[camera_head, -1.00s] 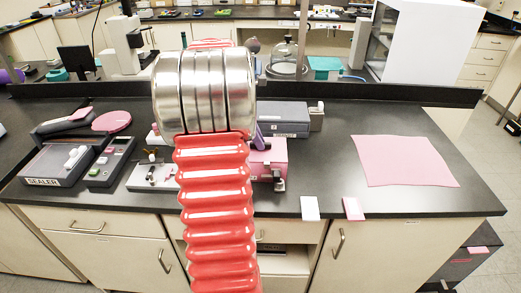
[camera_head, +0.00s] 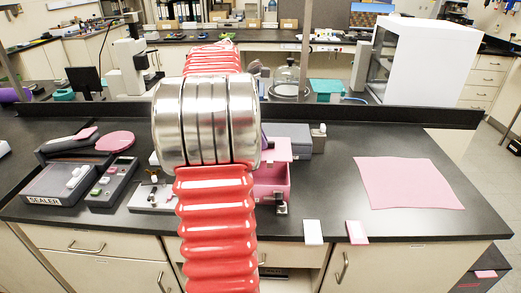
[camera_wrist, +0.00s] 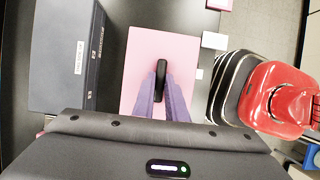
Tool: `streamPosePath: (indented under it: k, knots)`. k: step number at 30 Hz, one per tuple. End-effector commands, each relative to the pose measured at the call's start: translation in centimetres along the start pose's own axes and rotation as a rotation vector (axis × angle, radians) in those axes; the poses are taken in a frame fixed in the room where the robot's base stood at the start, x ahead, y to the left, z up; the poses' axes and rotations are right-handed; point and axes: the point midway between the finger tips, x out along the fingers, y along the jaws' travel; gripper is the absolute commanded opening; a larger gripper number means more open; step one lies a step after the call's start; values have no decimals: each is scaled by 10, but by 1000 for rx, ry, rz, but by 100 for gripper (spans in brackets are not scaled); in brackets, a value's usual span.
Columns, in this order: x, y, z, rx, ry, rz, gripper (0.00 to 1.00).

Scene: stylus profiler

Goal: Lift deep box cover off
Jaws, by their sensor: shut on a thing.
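The deep box (camera_head: 271,188) is pink and stands on the black bench, partly hidden behind my red arm in the head view. Its pink cover (camera_head: 277,149) shows raised above the box, with the box's inside visible below it. In the wrist view the cover (camera_wrist: 137,62) is a flat pink panel with a black handle (camera_wrist: 160,80). My gripper (camera_wrist: 160,92) has purple fingers shut on that handle. In the head view my gripper is mostly hidden behind my arm.
A pink mat (camera_head: 408,183) lies flat on the right of the bench, with clear bench around it. A white card (camera_head: 313,232) and a pink card (camera_head: 357,232) lie near the front edge. A grey case (camera_head: 292,136) stands behind the box. A sealer (camera_head: 62,184) is at left.

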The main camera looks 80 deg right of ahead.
Motion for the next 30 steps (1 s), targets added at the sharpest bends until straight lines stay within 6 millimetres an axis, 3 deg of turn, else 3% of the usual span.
streamPosePath:
  k: [5, 19, 20, 25, 30]
  knots:
    - [-10, 0, 4, 1, 0, 1, 0]
    - [-10, 0, 4, 0, 0, 0, 0]
    - [-10, 0, 4, 0, 0, 0, 11]
    - [-10, 0, 4, 0, 0, 0, 0]
    - [-10, 0, 4, 0, 0, 0, 0]
